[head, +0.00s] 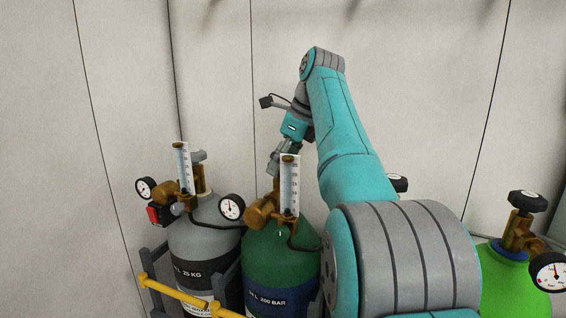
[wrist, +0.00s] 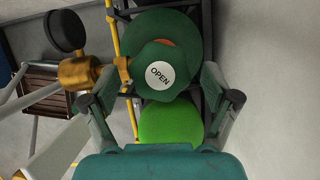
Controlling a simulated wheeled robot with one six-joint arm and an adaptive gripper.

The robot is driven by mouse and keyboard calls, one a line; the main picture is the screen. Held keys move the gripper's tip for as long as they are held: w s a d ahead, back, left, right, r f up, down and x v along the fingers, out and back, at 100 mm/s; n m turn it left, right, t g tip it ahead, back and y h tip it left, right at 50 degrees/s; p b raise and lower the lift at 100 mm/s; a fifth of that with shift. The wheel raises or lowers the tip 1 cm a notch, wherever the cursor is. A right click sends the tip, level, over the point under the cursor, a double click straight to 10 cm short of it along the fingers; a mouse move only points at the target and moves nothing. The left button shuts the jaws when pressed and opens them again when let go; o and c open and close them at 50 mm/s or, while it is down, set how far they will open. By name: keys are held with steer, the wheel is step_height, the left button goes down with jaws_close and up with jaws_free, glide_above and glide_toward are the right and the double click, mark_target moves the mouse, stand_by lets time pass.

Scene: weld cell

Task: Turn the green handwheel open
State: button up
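The green handwheel (wrist: 160,74) with a white "OPEN" cap fills the middle of the wrist view. It sits on top of the dark green cylinder (head: 270,262). In the head view the handwheel is hidden behind the flowmeter and my gripper (head: 283,158), which points down over that cylinder. In the wrist view my gripper (wrist: 160,88) is open, with one finger on each side of the handwheel. I cannot tell whether either finger touches it.
A grey cylinder (head: 202,245) is to the left, behind a yellow rail (head: 178,292). A bright green cylinder (head: 510,285) stands at the right.

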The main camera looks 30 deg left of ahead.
steer(key=shift+m, duration=0.4)
